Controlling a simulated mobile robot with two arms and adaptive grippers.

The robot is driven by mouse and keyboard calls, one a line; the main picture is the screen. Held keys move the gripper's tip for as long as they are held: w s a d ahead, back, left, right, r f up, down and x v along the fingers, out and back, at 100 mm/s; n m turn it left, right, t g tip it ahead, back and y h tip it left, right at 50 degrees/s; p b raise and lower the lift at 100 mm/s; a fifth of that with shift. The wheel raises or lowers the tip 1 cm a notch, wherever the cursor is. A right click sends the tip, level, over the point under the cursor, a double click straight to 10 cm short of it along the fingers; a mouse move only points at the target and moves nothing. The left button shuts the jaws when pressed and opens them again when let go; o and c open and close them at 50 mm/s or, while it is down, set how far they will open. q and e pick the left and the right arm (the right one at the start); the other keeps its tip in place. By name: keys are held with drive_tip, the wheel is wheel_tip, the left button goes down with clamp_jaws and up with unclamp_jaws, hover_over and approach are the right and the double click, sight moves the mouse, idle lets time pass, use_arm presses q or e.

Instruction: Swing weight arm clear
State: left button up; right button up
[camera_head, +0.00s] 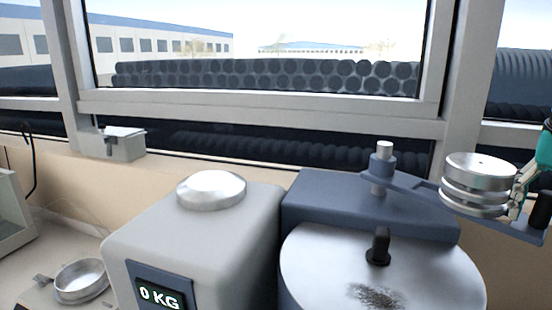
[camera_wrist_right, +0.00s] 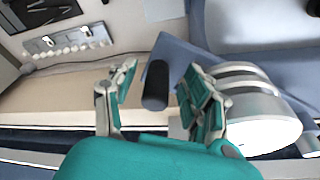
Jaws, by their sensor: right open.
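The blue-grey weight arm (camera_head: 412,185) reaches right from a post (camera_head: 382,165) on the blue-grey machine (camera_head: 318,195). It carries a stack of silver weights (camera_head: 475,185), which also shows in the right wrist view (camera_wrist_right: 262,125). A black upright handle (camera_head: 540,209) stands near the arm's outer end. In the right wrist view the handle (camera_wrist_right: 155,86) appears between the open teal fingers of my right gripper (camera_wrist_right: 158,82), with gaps visible on both sides. My right gripper is partly cut off at the head view's right edge. My left gripper is not in view.
A silver round lid (camera_head: 330,265) with a black knob (camera_head: 378,246) is in front of the post. A grey scale (camera_head: 240,240) reading 0 KG stands left of the machine. A small silver dish (camera_head: 80,278) sits at lower left. A window frame (camera_head: 260,105) runs behind.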

drive_tip(key=shift+r, duration=3)
